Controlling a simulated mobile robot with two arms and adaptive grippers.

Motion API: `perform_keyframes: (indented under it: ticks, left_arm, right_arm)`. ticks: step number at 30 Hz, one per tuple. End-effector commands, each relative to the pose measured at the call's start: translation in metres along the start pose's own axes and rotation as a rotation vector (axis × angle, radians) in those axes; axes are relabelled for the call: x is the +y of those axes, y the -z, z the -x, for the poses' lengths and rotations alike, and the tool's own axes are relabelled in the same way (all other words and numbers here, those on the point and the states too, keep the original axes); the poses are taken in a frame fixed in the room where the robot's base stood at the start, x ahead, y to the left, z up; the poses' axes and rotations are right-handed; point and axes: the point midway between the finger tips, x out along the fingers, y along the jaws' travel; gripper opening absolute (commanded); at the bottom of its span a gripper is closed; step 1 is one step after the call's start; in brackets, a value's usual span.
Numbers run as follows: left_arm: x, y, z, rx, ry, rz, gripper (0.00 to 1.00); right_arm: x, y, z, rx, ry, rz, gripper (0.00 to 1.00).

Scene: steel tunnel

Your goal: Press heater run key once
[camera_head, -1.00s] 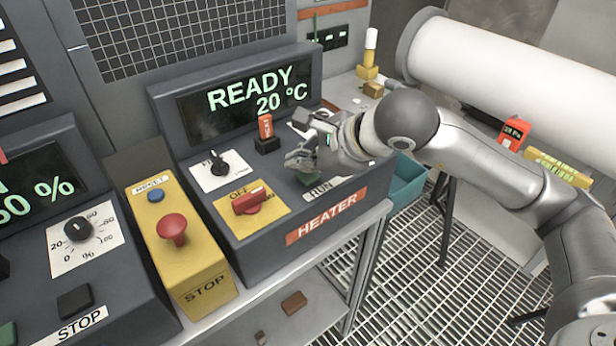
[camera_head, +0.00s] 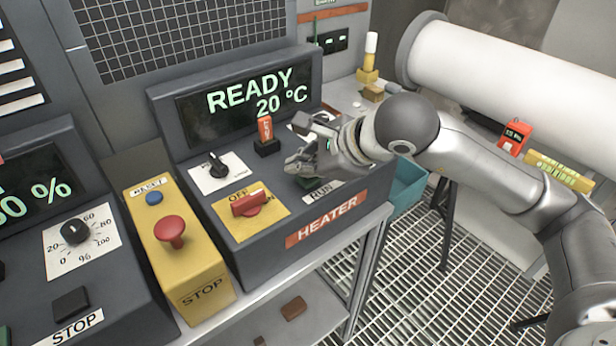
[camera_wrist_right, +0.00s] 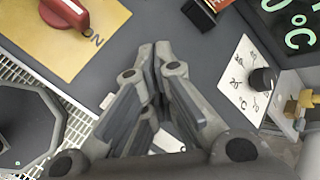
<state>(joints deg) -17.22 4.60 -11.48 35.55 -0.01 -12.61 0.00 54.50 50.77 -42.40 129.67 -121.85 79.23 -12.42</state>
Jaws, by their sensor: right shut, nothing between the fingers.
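The heater panel (camera_head: 262,262) shows "READY 20 °C" on its display (camera_head: 222,106). The green run key (camera_head: 313,187) lies above the "RUN" label (camera_head: 321,191) and is mostly hidden by my right gripper. My right gripper (camera_head: 295,168) is over the key area with its fingers shut and empty; I cannot tell whether it touches the key. In the right wrist view its closed fingertips (camera_wrist_right: 154,52) are over the dark panel top, and the key is not seen there. My left gripper is not in view.
A red rotary switch (camera_head: 249,203) on a yellow plate and a black knob (camera_head: 217,166) sit left of the gripper. A red-topped key switch (camera_head: 265,136) stands behind it. A yellow box with a red stop button (camera_head: 171,231) is beside the heater panel.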

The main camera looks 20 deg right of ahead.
Motion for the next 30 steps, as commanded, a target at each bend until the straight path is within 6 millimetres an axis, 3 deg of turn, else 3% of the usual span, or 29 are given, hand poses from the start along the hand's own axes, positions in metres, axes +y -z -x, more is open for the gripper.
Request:
perform_keyframes:
  ticks: [30]
  left_arm:
    - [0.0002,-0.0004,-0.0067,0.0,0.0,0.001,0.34]
  right_arm:
    - [0.0019,0.002,-0.0026,0.001,-0.001,0.0,0.0]
